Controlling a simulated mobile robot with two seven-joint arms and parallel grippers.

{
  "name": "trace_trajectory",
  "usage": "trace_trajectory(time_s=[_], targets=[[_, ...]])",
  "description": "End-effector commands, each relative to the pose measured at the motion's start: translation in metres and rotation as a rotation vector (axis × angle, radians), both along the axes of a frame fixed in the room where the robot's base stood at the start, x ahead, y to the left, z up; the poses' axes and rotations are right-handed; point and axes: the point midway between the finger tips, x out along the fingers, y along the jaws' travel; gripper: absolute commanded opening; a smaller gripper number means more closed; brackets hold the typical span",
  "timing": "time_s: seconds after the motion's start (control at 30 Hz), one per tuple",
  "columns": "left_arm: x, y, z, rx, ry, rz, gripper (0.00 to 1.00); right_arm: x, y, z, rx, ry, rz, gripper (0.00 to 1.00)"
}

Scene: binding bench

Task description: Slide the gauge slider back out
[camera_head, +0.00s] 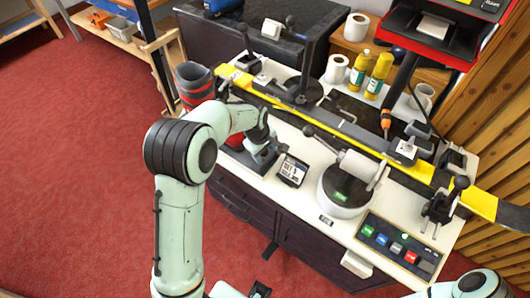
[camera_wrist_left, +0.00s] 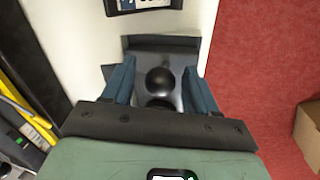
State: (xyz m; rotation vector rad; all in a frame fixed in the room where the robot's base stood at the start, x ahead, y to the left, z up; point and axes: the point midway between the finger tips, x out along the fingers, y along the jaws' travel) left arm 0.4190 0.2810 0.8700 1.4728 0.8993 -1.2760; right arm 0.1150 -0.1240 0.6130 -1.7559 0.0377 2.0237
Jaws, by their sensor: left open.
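The gauge slider shows in the left wrist view as a grey piece with a round black knob (camera_wrist_left: 160,80) on a dark base (camera_wrist_left: 165,42). My left gripper (camera_wrist_left: 160,88) is open, with one blue-grey finger on each side of the knob. I cannot tell whether the fingers touch it. In the head view my left gripper (camera_head: 262,146) reaches down over the bench's near left edge and hides most of the slider. A small readout (camera_head: 292,170) stands just right of it. My right gripper is not in view.
A long yellow-edged bar (camera_head: 330,126) crosses the white bench top behind the gripper. A white round device with a roller (camera_head: 344,190) and a button panel (camera_head: 400,246) stand to the right. A dark red-banded cup (camera_head: 195,84) is at the left. Red floor (camera_head: 70,150) lies open.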

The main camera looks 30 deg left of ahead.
Motion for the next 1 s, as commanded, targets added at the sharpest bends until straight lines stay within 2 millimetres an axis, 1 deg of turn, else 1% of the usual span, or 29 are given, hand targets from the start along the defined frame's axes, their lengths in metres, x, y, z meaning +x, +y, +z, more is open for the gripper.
trace_trajectory(time_s=[0.3, 0.4, 0.5, 0.6, 0.7, 1.0], targets=[[-0.011, 0.003, 0.069, -0.002, -0.007, -0.002, 0.58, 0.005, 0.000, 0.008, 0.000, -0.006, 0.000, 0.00], [-0.015, 0.003, 0.089, -0.002, -0.006, -0.002, 0.58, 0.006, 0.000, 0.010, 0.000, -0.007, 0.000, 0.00], [-0.019, 0.004, 0.105, -0.001, -0.003, -0.003, 0.58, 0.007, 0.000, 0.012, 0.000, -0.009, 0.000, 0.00], [-0.021, 0.004, 0.116, -0.002, -0.002, -0.002, 0.58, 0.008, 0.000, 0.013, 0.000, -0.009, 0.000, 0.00], [-0.022, 0.004, 0.121, -0.002, -0.001, -0.002, 0.58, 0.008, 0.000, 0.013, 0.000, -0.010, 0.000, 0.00], [-0.023, 0.005, 0.122, -0.002, 0.000, -0.002, 0.58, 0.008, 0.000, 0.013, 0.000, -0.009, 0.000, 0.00]])
